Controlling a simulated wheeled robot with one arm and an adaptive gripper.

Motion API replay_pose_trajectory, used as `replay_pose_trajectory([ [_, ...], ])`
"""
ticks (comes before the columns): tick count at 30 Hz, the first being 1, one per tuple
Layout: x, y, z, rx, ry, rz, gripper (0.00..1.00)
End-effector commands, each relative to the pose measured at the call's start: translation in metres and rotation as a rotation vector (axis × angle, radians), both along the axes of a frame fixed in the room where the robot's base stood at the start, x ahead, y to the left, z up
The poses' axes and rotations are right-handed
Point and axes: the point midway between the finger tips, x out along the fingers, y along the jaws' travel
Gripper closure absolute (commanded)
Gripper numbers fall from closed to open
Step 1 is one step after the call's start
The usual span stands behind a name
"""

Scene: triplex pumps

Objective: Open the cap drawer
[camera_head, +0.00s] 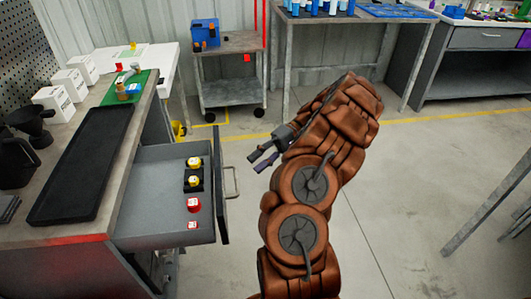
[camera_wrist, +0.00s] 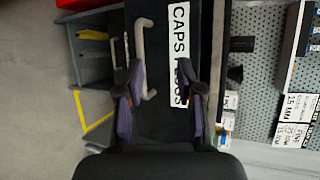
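The cap drawer (camera_head: 150,190) stands pulled out from the grey workbench at the left, with its inside in view. Yellow caps (camera_head: 194,162) and red caps (camera_head: 193,204) sit in a row inside it. Its dark front panel (camera_head: 220,185) carries a grey bar handle (camera_head: 232,182), facing right. In the wrist view the front shows a white label (camera_wrist: 180,50) reading "CAPS" and partly hidden "PLUGS", with the handle (camera_wrist: 146,60) left of it. My gripper (camera_head: 262,158) is open and empty, just right of the handle and apparently apart from it. Its fingers also show in the wrist view (camera_wrist: 160,100).
A black tray (camera_head: 85,165), white boxes (camera_head: 55,103) and a green mat (camera_head: 125,88) lie on the workbench. A grey cart (camera_head: 230,80) with a blue bin (camera_head: 205,33) stands behind. The floor right of my arm is clear.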

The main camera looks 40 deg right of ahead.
Motion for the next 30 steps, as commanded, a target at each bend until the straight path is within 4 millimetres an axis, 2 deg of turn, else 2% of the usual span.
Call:
replay_pose_trajectory([
  [30,-0.005,-0.019,0.006,-0.001,-0.001,0.002,0.63],
])
